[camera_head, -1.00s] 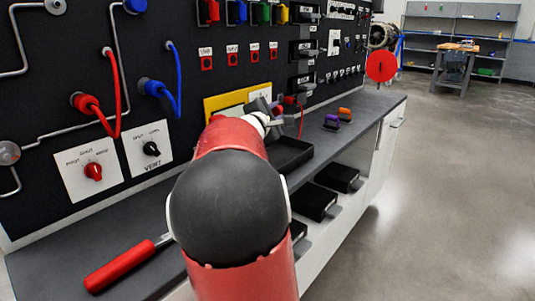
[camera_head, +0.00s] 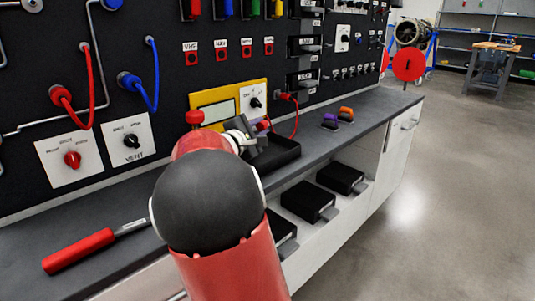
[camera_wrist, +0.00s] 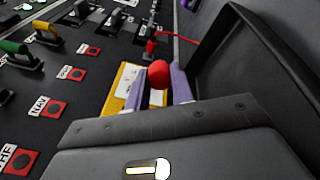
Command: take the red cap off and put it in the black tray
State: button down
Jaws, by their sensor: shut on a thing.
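My gripper (camera_head: 262,126) is at the end of the arm, beside the panel and above the black tray (camera_head: 287,157). The rounded red cap (camera_wrist: 158,74) shows between my purple fingertips in the wrist view, and my gripper is shut on it. In the head view the cap (camera_head: 265,126) is a small red spot at the gripper's tip. The cap is apart from the red plug (camera_head: 286,97) on the panel. The black tray (camera_wrist: 255,50) fills the right side of the wrist view. My arm hides part of the tray's left side in the head view.
A red cable (camera_head: 296,120) hangs from the plug to the right of my gripper. A yellow-framed meter (camera_head: 252,90) is behind it. Purple and orange blocks (camera_head: 338,117) sit right of the tray. A red-handled tool (camera_head: 80,250) lies left on the counter.

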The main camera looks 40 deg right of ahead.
jog(key=shift+f, duration=0.15)
jog(key=c, duration=1.1)
grip_release()
